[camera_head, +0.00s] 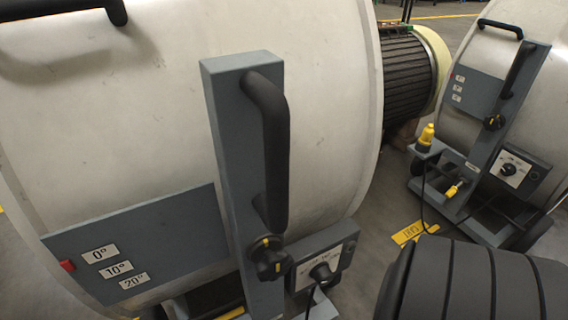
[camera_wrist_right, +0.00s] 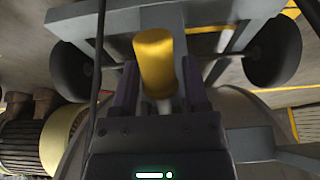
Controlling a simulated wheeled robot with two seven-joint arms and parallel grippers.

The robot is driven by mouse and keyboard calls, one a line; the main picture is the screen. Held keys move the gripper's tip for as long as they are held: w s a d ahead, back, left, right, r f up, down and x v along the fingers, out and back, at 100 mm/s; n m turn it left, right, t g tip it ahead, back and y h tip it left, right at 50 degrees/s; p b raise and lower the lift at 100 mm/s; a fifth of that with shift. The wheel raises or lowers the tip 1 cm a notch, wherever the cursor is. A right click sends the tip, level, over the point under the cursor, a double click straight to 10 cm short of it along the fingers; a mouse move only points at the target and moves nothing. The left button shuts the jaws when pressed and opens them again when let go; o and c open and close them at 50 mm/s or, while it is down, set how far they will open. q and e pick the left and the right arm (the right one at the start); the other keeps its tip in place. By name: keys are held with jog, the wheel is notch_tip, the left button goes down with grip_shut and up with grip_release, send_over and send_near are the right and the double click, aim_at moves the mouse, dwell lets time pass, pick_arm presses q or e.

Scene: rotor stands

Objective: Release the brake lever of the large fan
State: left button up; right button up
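The large fan (camera_head: 310,110) is a big pale drum filling the left of the head view, with a grey post (camera_head: 228,130) and black handle in front. A yellow cylindrical grip, seemingly the brake lever (camera_wrist_right: 155,62), shows in the right wrist view in front of a grey frame. My right gripper (camera_wrist_right: 161,85) has its dark fingers on either side of the yellow grip, with visible gaps, so it looks open; contact cannot be told. The head view shows neither gripper nor this lever.
A second fan stand (camera_head: 480,175) with a yellow lever and yellow lamp-like part stands at the right. A ribbed motor (camera_head: 405,75) lies between the drums. A control box (camera_head: 322,262) sits low beside the post. Black wheels (camera_wrist_right: 275,55) flank the grey frame in the wrist view.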

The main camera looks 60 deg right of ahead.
grip_shut()
dwell(1.2)
